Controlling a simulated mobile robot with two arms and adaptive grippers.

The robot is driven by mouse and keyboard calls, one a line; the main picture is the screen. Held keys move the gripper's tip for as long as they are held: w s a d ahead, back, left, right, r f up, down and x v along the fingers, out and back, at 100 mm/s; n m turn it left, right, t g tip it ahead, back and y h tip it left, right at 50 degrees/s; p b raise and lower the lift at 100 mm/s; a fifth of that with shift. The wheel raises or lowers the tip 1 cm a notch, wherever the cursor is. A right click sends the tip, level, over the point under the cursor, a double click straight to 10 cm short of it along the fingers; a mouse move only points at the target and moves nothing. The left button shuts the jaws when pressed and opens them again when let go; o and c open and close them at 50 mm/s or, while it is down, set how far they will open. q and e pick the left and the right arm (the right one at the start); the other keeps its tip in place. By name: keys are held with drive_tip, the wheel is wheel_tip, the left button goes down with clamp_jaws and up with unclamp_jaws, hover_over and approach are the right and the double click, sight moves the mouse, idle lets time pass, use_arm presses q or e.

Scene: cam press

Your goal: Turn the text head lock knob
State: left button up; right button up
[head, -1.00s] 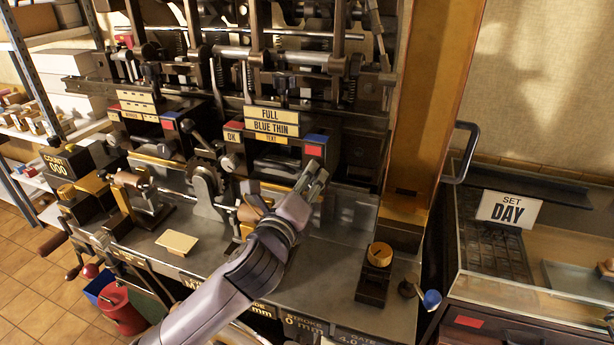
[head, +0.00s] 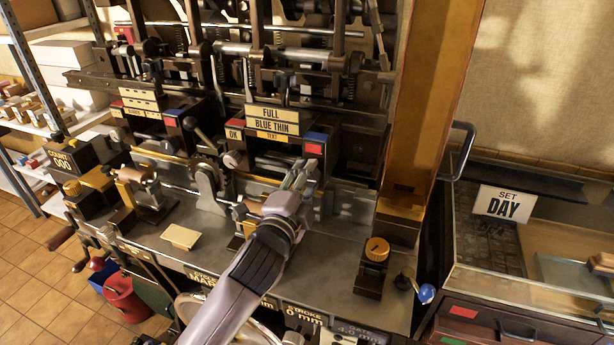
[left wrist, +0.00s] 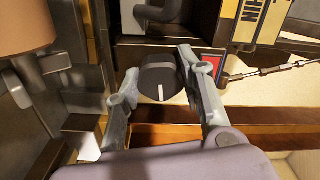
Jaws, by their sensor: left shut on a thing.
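The text head (head: 271,136) carries the labels FULL, BLUE THIN and TEXT in the head view. The lock knob (left wrist: 158,82) is dark and round with a white pointer line, seen in the left wrist view. My left gripper (left wrist: 156,74) has one finger on each side of the knob and is shut on it. In the head view, my left gripper (head: 299,174) is at the lower right of the text head, beneath a blue and red block (head: 315,145). The knob is hidden there behind the fingers. My right gripper is not in view.
A second labelled head (head: 140,104) stands to the left. A pale card (head: 181,236) lies on the metal bench. A brass-topped knob (head: 377,250) is at the right, beside a thick brown post (head: 421,120). A SET DAY sign (head: 504,204) stands farther right.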

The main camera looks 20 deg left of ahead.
use_arm(q)
drive_tip(key=n+p, duration=0.1)
drive_tip(key=n, duration=0.2)
drive_tip(key=shift+f+n, duration=0.1)
drive_tip(key=shift+n, duration=0.2)
drive_tip(key=shift+n+p, duration=0.3)
drive_tip(key=shift+n, duration=1.2)
drive_tip(key=shift+f, duration=0.1)
drive_tip(key=o, duration=1.1)
drive_tip(key=shift+o, duration=0.2)
